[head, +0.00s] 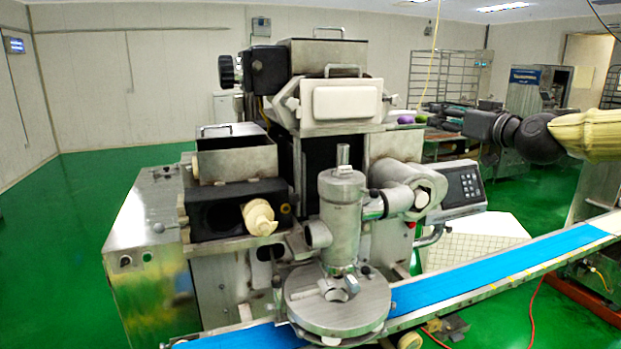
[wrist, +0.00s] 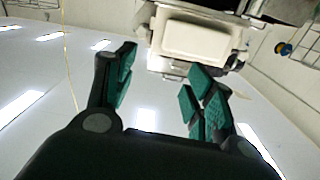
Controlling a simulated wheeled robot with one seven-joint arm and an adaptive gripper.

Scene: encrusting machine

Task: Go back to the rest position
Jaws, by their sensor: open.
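My gripper (wrist: 158,93) shows in the wrist view with its two green-padded fingers spread wide apart and nothing between them. In the head view part of my arm reaches in from the right edge, with its dark end (head: 492,127) to the right of the machine and above the conveyor. The encrusting machine (head: 330,190) stands in the middle of the head view, clear of my arm. Its white front cover (wrist: 195,38) shows beyond the fingers at the top of the wrist view.
A blue conveyor belt (head: 480,283) runs from the machine's base up to the right. A control panel (head: 462,187) sits on the machine's right side. Metal racks (head: 447,75) stand at the back. Green floor is open at left.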

